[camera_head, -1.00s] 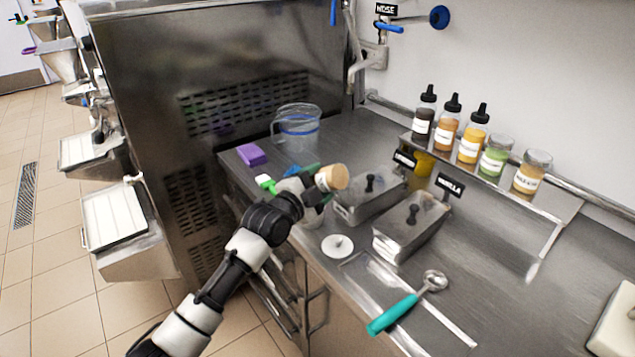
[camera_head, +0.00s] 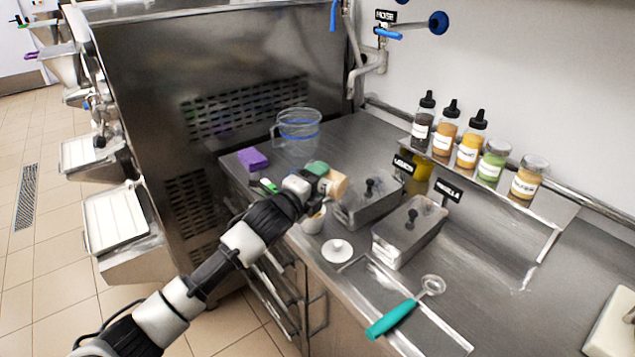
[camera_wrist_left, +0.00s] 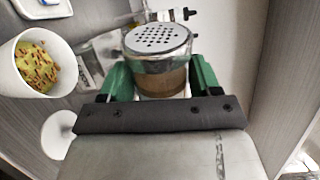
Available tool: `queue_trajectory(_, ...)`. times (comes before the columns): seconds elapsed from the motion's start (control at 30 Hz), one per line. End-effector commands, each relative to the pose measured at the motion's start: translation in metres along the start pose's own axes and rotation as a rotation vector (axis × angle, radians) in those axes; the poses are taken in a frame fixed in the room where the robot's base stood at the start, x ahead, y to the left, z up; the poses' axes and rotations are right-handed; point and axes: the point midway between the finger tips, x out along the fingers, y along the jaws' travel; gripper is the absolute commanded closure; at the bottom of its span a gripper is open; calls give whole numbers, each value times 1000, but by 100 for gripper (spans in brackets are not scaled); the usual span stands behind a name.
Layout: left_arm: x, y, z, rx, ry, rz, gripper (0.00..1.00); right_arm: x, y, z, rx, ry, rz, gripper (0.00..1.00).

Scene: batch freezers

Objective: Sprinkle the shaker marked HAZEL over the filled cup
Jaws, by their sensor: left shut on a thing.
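My left gripper (camera_head: 321,176) is shut on a clear shaker (camera_head: 335,184) with tan-brown contents. In the left wrist view the shaker (camera_wrist_left: 160,82) sits between the green fingers, its perforated metal lid towards the camera; no marking is readable on it. The filled cup (camera_wrist_left: 18,75) is white and stands to the left in that view, apart from the shaker. It holds a green filling with brown bits on top. In the head view the cup (camera_head: 313,223) stands at the counter's front edge, just below the gripper and partly hidden by it. My right gripper is not in view.
Two lidded steel pans (camera_head: 405,240) stand right of the cup. A white disc (camera_head: 337,249) and a teal-handled scoop (camera_head: 392,318) lie nearer. A clear pitcher (camera_head: 297,130) and purple block (camera_head: 252,158) are behind. Bottles and jars (camera_head: 493,162) line the shelf.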

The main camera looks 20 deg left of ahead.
Motion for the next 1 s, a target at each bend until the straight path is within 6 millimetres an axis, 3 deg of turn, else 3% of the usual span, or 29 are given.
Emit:
queue_trajectory(0.2,0,-7,1,107,0,0,62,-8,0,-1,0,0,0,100)
queue_trajectory(0.57,0,-9,1,127,0,0,62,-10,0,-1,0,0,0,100)
queue_trajectory(1.0,0,-30,4,381,0,0,62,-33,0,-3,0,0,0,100)
